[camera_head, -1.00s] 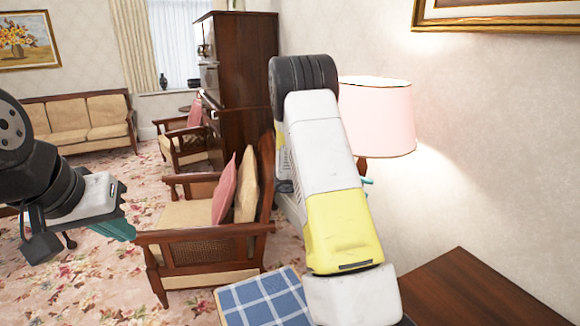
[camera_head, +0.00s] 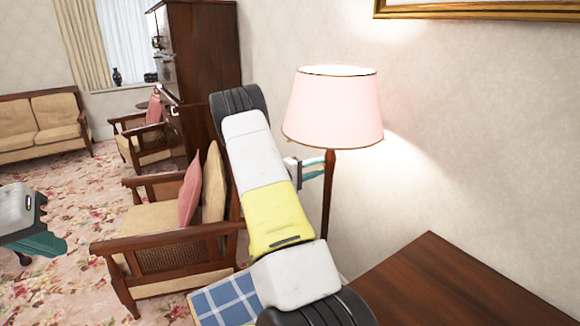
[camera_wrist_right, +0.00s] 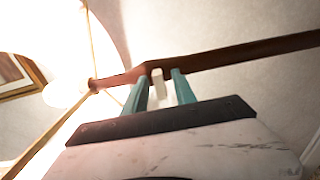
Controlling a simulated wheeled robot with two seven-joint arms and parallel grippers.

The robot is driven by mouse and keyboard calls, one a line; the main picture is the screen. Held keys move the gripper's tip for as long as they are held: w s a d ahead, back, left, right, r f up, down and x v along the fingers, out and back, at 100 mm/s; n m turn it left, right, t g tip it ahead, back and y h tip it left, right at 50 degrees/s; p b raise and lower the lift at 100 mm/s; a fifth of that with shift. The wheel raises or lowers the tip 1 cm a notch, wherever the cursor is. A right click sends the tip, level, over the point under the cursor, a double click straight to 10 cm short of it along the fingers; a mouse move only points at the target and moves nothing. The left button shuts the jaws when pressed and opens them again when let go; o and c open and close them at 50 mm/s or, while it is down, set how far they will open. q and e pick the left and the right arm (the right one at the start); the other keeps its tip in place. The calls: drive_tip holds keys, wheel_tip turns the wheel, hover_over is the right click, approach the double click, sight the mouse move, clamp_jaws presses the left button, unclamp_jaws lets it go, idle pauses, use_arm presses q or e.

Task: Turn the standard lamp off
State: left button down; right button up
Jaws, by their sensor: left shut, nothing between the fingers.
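The standard lamp has a glowing pink shade (camera_head: 334,108) and a dark wooden pole (camera_head: 328,205), beside the wall. It is lit. My right gripper (camera_head: 318,168) is at the pole just below the shade, partly hidden behind my own arm. In the right wrist view, the pole (camera_wrist_right: 240,55) crosses just beyond the teal fingertips (camera_wrist_right: 160,74), which are apart. A small pale piece (camera_wrist_right: 157,82) shows between the fingers; I cannot tell whether they touch it. My left gripper (camera_head: 48,244) is shut and empty at the left edge, away from the lamp.
A wooden table (camera_head: 450,285) stands at the front right. A cushioned armchair (camera_head: 165,235) and a blue checked cloth surface (camera_head: 225,300) are left of my right arm. Floral carpet (camera_head: 75,285) is open at the left.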

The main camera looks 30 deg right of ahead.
drive_tip(key=shift+d, duration=0.1)
drive_tip(key=shift+c, duration=0.2)
clamp_jaws()
drive_tip(key=shift+n, duration=0.3)
drive_tip(key=n, duration=0.3)
drive_tip(key=shift+n, duration=0.4)
drive_tip(key=n, duration=0.4)
drive_tip(key=shift+n, duration=0.3)
drive_tip(key=n, duration=0.4)
drive_tip(key=shift+n, duration=2.4)
